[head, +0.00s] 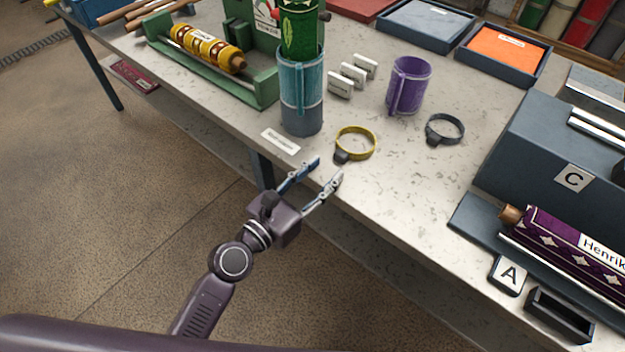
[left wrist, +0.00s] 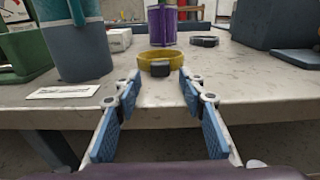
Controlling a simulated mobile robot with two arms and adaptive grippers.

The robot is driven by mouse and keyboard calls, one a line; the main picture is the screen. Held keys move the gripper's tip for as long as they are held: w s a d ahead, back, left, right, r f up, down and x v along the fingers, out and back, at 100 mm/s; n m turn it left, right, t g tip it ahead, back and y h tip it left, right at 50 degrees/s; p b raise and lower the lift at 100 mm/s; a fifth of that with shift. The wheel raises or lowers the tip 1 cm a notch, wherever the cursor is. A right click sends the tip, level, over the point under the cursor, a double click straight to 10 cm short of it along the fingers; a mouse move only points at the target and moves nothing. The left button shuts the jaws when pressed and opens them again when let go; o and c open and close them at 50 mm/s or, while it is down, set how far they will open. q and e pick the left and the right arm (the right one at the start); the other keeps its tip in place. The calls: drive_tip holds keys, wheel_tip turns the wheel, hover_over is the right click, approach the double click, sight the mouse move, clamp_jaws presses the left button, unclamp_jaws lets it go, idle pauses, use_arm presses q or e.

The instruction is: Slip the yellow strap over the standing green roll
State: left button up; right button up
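The yellow strap (head: 372,135) is a closed ring with a dark buckle, lying on the table near its front edge. It also shows in the left wrist view (left wrist: 150,57), straight ahead between the fingers. The green roll (head: 300,32) stands upright at the back, its lower part inside a teal sleeve (head: 295,85) with a grey base; its top is cut off by the frame. My left gripper (head: 329,168) is open and empty, just off the table's front edge, short of the strap. It shows open in the left wrist view (left wrist: 158,82). My right gripper is not in view.
White blocks (head: 353,77) sit right of the sleeve. A green cradle (head: 262,92) holds a yellow roll (head: 208,47). A white label (head: 280,140) lies before the sleeve.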

sight(338, 158)
use_arm(q)
drive_tip(key=x, duration=0.4)
drive_tip(key=shift+w+d+p, duration=0.15)
drive_tip(key=shift+w+p, duration=0.15)
drive_tip(key=shift+w+d, duration=0.3)
drive_tip(key=shift+w, duration=0.1)
clamp_jaws()
drive_tip(key=shift+r+p, duration=2.45)
drive_tip(key=shift+p, duration=0.2)
